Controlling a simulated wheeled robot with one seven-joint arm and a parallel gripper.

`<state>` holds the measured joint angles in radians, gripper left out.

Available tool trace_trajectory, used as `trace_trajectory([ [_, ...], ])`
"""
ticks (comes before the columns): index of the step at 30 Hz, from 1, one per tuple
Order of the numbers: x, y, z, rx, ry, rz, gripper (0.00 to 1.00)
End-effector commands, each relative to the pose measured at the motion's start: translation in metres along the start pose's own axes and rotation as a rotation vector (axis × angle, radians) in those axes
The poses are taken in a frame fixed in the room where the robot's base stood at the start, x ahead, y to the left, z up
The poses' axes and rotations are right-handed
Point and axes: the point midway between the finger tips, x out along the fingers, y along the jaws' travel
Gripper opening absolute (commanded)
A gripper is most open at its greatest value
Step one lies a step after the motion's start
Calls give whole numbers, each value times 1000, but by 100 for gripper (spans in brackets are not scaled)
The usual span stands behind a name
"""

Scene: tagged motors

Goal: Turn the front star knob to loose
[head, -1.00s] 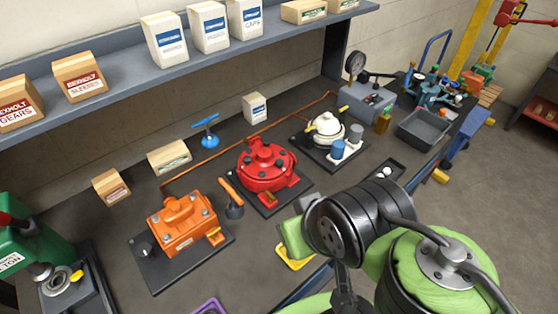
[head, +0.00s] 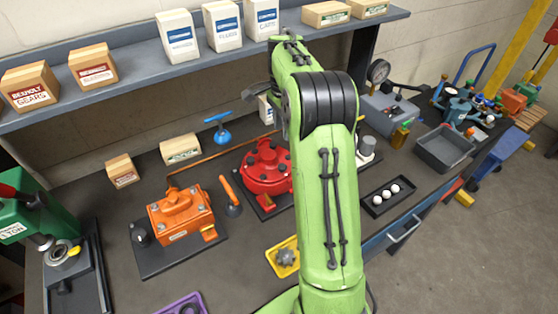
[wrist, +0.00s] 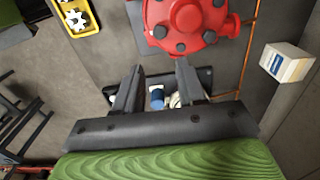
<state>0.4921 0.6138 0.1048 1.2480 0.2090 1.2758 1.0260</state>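A grey star-shaped part (head: 285,257) lies in a yellow tray (head: 271,262) near the bench's front edge. The wrist view shows it at top left (wrist: 75,19). I cannot tell whether it is the front star knob. The orange motor (head: 181,215) has a small dark round part (head: 141,238) at its left, its shape too small to tell. The red motor (head: 265,168) is partly behind my arm; it also shows in the wrist view (wrist: 187,22). My gripper (wrist: 158,84) is open and empty, above the bench. The white motor is mostly hidden by my arm and fingers.
A blue-handled part (head: 218,130) stands behind the motors, and an orange-handled tool (head: 230,197) between orange and red. A black tray of white balls (head: 388,198) and a grey bin (head: 445,148) are at right. The shelf (head: 130,65) overhangs the back.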

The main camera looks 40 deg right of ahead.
Motion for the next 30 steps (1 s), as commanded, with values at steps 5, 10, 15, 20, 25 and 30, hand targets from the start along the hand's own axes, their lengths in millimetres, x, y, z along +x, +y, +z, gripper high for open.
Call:
trace_trajectory([
  [5, 48, 2, 0, -2, -3, 7, 40],
  [10, 91, 1, 1, -3, -3, 6, 40],
  [15, 125, 1, 1, -4, -2, 3, 40],
  [20, 140, 1, 1, -5, -1, 1, 40],
  [25, 141, 0, 1, -5, 0, 0, 40],
  [30, 141, 0, 1, -5, 0, 0, 26],
])
